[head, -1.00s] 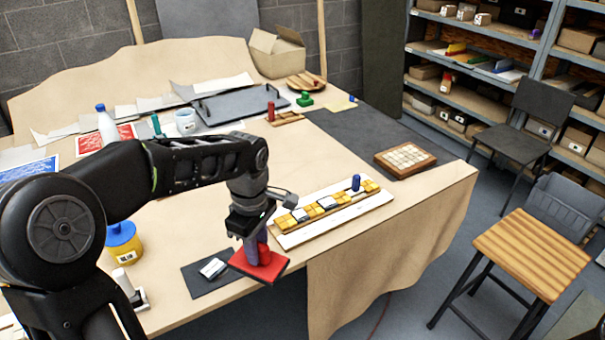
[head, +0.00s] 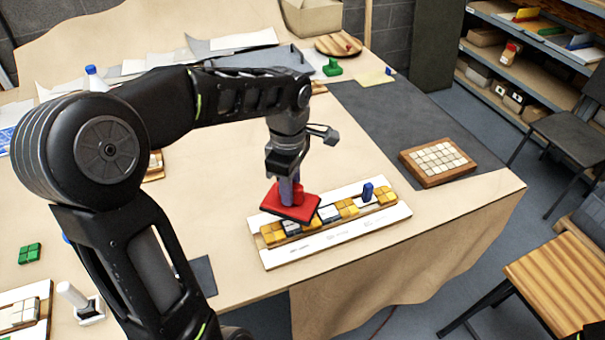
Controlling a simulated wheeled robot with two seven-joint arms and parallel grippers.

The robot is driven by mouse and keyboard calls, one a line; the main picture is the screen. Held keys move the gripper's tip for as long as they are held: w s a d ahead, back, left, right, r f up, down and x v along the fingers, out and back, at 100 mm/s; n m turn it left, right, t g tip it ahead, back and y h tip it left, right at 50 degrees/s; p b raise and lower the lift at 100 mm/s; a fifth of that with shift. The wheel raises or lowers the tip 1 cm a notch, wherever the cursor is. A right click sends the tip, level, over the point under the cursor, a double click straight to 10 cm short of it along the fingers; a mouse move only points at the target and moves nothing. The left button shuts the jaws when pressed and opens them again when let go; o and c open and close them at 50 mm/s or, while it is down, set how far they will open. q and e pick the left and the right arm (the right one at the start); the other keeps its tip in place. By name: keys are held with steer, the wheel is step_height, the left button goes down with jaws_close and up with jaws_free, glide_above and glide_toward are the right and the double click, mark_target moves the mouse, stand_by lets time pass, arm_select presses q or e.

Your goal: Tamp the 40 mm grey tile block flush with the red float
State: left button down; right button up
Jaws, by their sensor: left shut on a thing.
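My left gripper (head: 284,178) is shut on the handle of the red float (head: 285,205). The float's flat red plate is over the left-middle part of the tile row in the long panel (head: 345,232). The plate looks slightly tilted, and I cannot tell whether it touches the tiles. The row holds yellow-orange and pale grey tile blocks. One grey tile block (head: 328,213) shows at the plate's right edge, and another pale block (head: 291,226) shows just in front of the plate. The float hides part of the row behind it. My right gripper is not in view.
A blue peg-like piece (head: 367,192) stands at the row's right part. A wooden-framed tile panel (head: 437,162) lies to the right on the table. A dark mat (head: 204,276) and a white-handled tool (head: 78,298) are near the front left. A green block (head: 330,68) sits at the back.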

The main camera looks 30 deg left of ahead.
arm_select(q)
steer(key=shift+s+r, duration=0.1)
steer(key=shift+s, duration=0.1)
steer(key=shift+w, duration=0.1)
steer(key=b, duration=0.4)
glide_above(291, 226)
steer(key=shift+w+a+f, duration=0.1)
steer(key=shift+w+f, duration=0.05)
steer(key=shift+f, duration=2.9)
steer(key=shift+f+b, duration=0.7)
steer(key=shift+s+f+b, duration=0.2)
steer(key=shift+f+b, duration=0.1)
steer(key=shift+b, duration=0.05)
stand_by(0.9)
steer(key=shift+w+r+p, duration=0.1)
steer(key=shift+r+p, duration=0.3)
steer(key=shift+r, duration=0.15)
steer(key=shift+r+p, duration=2.05)
steer(key=shift+r, duration=1.1)
